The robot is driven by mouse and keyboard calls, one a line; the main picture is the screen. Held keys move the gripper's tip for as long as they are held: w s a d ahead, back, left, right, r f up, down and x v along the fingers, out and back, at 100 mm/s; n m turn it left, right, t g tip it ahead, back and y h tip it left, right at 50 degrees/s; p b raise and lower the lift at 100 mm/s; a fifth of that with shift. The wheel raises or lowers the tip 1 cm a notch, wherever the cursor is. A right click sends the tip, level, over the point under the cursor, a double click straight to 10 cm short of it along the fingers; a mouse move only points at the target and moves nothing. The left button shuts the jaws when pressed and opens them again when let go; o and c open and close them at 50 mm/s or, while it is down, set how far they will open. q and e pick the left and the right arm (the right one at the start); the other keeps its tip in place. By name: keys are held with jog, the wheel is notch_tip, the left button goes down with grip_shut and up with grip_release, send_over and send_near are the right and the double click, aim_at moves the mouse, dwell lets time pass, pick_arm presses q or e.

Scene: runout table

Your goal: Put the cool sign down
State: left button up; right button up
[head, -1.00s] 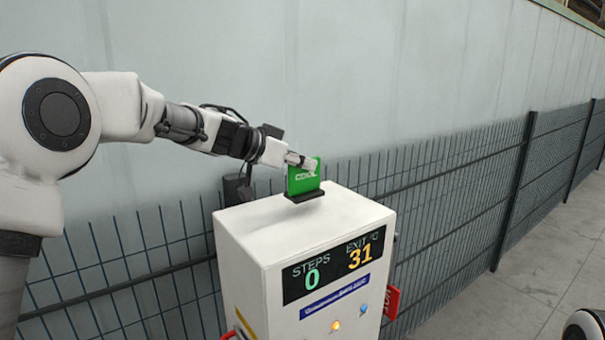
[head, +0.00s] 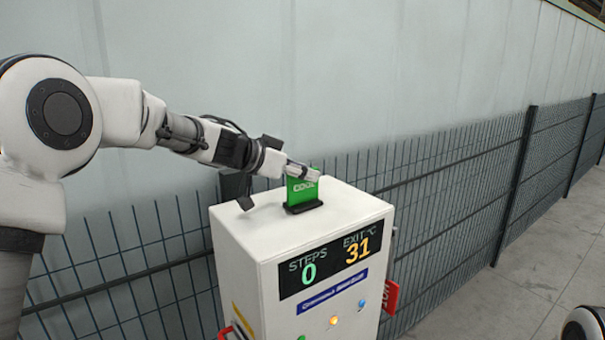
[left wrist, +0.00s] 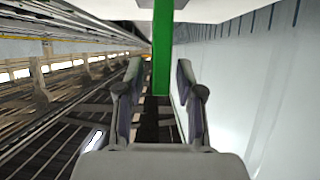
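The green cool sign (head: 300,194) stands upright on its dark base on top of the white cabinet (head: 345,208) in the head view. The base appears to rest on the cabinet top. My left gripper (head: 312,174) is at the sign's upper edge, covering part of it. In the left wrist view, the sign (left wrist: 163,50) shows edge-on as a green strip between the fingers of my left gripper (left wrist: 160,68). The fingers are apart, with a gap on each side of the strip. My right gripper is not in view.
The cabinet's front has a display (head: 332,262) reading STEPS 0 and EXIT 31, with small lights below. A dark mesh fence (head: 450,195) and a pale wall stand close behind. Cabinet top around the sign is clear.

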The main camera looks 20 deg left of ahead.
pick_arm(q)
jog(key=v, duration=1.2)
jog(key=shift+f, duration=0.15)
